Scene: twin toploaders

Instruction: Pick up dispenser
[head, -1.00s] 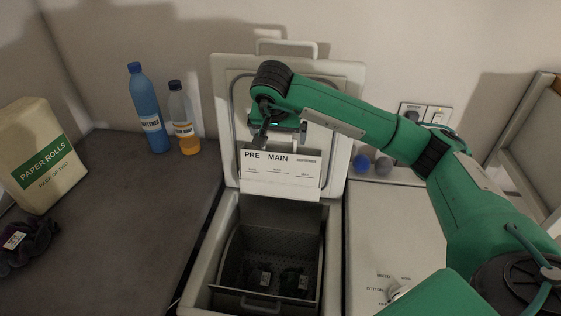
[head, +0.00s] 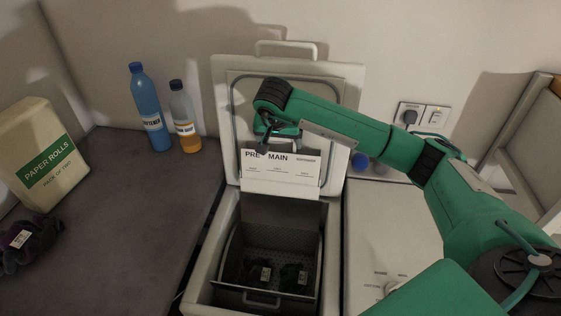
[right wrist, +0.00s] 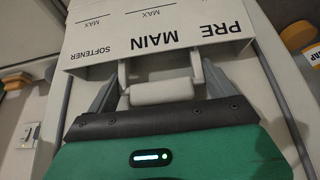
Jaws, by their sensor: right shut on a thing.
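The dispenser (head: 280,178) is a white drawer marked PRE, MAIN and SOFTENER, standing at the raised lid (head: 348,120) of the open toploader. In the right wrist view the dispenser's labelled face (right wrist: 150,42) fills the upper middle. My right gripper (head: 272,138) is at its upper edge in the head view. In the right wrist view my right gripper (right wrist: 160,88) has its grey fingers on either side of the white handle bar (right wrist: 162,92), shut on it. The fingertips are partly hidden in the head view. My left gripper is out of view.
The open drum (head: 265,235) holds dark items with tags. A blue bottle (head: 148,108) and an orange one (head: 184,122) stand on the counter at left, with a paper rolls pack (head: 42,160) and dark cloth (head: 28,240). A second toploader (head: 385,235) is at right.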

